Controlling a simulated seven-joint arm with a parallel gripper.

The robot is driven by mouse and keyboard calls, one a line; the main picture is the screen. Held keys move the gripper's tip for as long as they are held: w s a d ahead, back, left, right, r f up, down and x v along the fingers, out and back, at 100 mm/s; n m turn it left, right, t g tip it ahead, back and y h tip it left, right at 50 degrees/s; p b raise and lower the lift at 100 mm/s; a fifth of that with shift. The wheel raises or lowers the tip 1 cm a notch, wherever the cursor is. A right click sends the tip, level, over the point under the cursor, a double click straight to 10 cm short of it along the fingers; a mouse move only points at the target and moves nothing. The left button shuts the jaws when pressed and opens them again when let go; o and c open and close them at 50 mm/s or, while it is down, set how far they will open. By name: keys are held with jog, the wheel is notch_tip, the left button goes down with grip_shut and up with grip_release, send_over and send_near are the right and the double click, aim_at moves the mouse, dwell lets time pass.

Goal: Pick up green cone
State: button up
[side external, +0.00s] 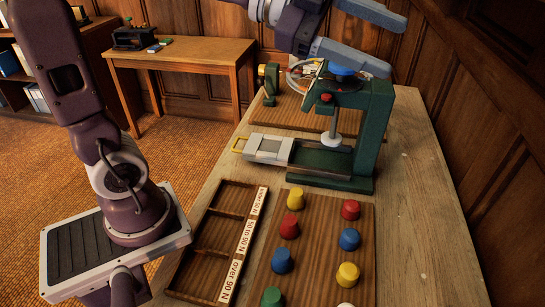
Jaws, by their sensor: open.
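The green cone (271,298) is a small flat-topped piece on the brown wooden board (312,262), at the bottom edge of the side external view. Its lower part is cut off by the frame. My gripper (393,45) is at the top of the view, behind and above the green press, far from the green cone. Its two grey-blue fingers are spread wide apart, with nothing seen between them.
Several yellow, red and blue cones share the board, with a white one (345,304) cut off below. A labelled three-compartment tray (208,252) lies left, empty. The green press (373,130) with sliding drawer (268,149) stands behind. Bare table (420,240) lies right.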

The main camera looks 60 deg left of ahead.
jog(key=s+a+f+m+g, duration=0.1)
jog(key=s+f+m+g, duration=0.1)
jog(key=s+f+g, duration=0.45)
jog(key=s+a+f+m+g, duration=0.2)
jog(key=s+f+m+g, duration=0.1)
jog(key=s+g, duration=0.65)
jog(key=t, duration=0.1)
send_near(271, 290)
jog(key=x, duration=1)
jog(key=shift+f, duration=0.4)
jog(key=shift+s+d+f, duration=0.1)
jog(key=shift+d+f, duration=0.1)
jog(key=shift+d, duration=0.15)
jog(key=shift+t, duration=0.3)
grip_shut()
